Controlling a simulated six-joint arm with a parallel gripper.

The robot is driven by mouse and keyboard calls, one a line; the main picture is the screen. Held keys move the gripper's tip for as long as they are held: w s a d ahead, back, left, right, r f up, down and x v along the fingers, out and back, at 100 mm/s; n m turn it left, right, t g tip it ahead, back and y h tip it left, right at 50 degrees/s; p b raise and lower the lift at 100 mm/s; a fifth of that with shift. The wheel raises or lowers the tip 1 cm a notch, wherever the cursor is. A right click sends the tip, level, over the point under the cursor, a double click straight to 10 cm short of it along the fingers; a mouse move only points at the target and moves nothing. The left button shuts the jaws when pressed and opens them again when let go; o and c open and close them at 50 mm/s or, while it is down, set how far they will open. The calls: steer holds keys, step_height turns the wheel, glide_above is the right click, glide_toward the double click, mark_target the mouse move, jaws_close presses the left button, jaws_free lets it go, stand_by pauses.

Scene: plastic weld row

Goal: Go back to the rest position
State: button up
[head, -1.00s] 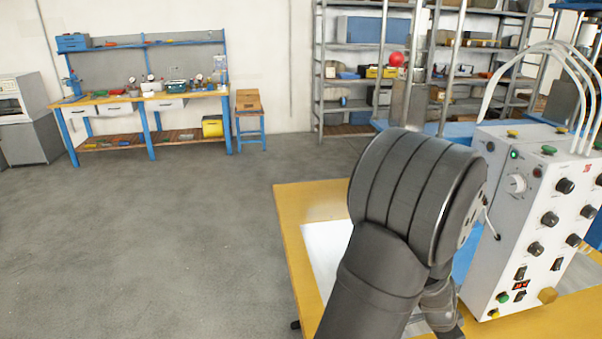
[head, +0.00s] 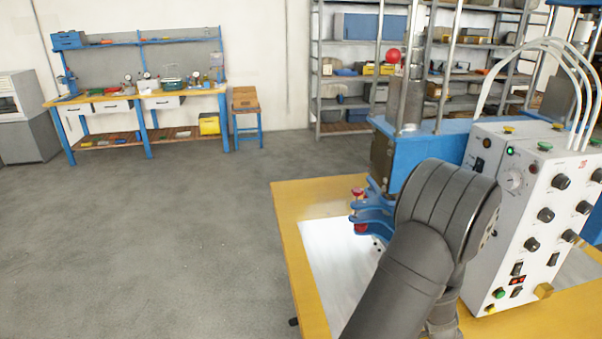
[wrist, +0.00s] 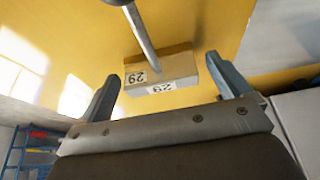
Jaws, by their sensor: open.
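My gripper (wrist: 162,66) shows in the wrist view with its two blue-grey fingers spread apart and nothing clasped between them. In the head view the gripper is hidden behind my dark arm. A small beige block (wrist: 178,68) with "29" labels shows beyond the fingertips against a yellow surface, with a gap on either side of it. A thin metal rod (wrist: 140,32) crosses in front of that block from the top edge.
A yellow table (head: 292,205) with a white panel (head: 338,270) carries a blue press (head: 412,148) and a white control box (head: 505,225) with knobs and hoses, close to my arm. Open floor (head: 150,240) lies left. A workbench (head: 145,98) and shelves stand behind.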

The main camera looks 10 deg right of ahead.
steer(key=r, duration=0.4)
steer(key=shift+s+r, duration=0.2)
steer(key=shift+r, duration=0.05)
steer(key=s+r, duration=0.6)
steer(key=s, duration=0.5)
steer(key=shift+n, duration=0.4)
steer(key=w+a+f, duration=0.2)
steer(key=w+a, duration=0.1)
steer(key=w, duration=0.3)
steer(key=w+a+f, duration=0.3)
steer(key=w, duration=0.3)
steer(key=w+a+f, duration=0.2)
steer(key=w+a, duration=0.1)
steer(key=w, duration=0.2)
steer(key=shift+w+a+f, duration=0.2)
steer(key=shift+w+f, duration=0.15)
steer(key=shift+w, duration=0.05)
steer(key=w, duration=0.4)
steer(key=shift+a+r, duration=0.15)
steer(key=shift+w+r, duration=0.15)
steer(key=shift+w, duration=0.7)
